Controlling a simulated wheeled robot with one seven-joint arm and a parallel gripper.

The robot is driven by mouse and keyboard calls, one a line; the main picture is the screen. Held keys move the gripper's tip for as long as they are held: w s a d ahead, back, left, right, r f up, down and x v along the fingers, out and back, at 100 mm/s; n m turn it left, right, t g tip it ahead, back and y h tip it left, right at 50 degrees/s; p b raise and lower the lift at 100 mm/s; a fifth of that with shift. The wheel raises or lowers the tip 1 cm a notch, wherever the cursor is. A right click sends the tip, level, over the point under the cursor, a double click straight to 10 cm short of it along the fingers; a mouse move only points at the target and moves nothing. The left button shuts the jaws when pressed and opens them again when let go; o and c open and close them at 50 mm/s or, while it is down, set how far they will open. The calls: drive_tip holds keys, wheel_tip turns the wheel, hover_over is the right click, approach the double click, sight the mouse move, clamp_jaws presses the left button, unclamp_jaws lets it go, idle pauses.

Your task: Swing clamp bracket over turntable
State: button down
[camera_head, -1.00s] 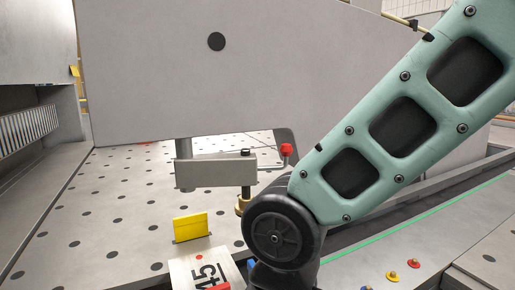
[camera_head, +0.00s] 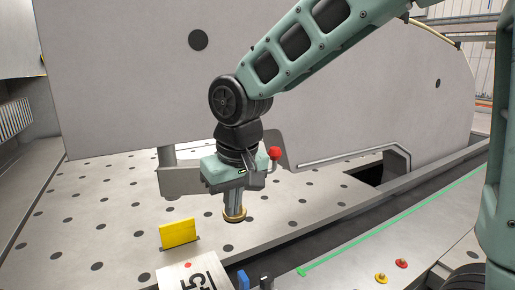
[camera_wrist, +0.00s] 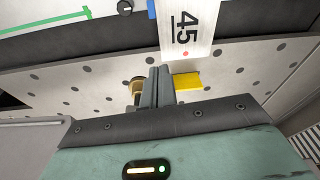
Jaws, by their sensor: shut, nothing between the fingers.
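The clamp bracket is a grey horizontal bar (camera_head: 178,182) under the big upright panel, hung from a short round post. My gripper covers its right end in the head view. A brass-coloured round foot (camera_head: 235,216) shows below that end, just over the perforated table (camera_head: 110,205); it also shows in the wrist view (camera_wrist: 136,87). My gripper (camera_head: 234,203) points down at the bracket's right end, its fingers shut and empty. In the wrist view my fingers (camera_wrist: 158,72) stand just beside the brass foot. Contact with the bracket is hidden. I cannot tell which part is the turntable.
A red knob (camera_head: 275,153) stands right of my gripper. A yellow block (camera_head: 178,233) and a plate marked 45 (camera_head: 195,272) lie in front. The big grey panel (camera_head: 120,85) rises close behind. A slot runs along the table's right edge.

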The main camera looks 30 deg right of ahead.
drive_tip(key=w+d+r+m+t+h+p, duration=0.1)
drive_tip(key=w+d+r+m+p, duration=0.1)
drive_tip(key=w+d+r+m, duration=0.3)
drive_tip(key=w+d+r, duration=0.4)
drive_tip(key=w+d, duration=0.2)
drive_tip(key=d, duration=0.1)
drive_tip(key=shift+w+d+r+t+h, duration=0.25)
drive_tip(key=shift+d+r+t+h, duration=0.05)
drive_tip(key=shift+r, duration=0.1)
drive_tip(key=p+x, duration=0.2)
drive_tip(key=x, duration=0.8)
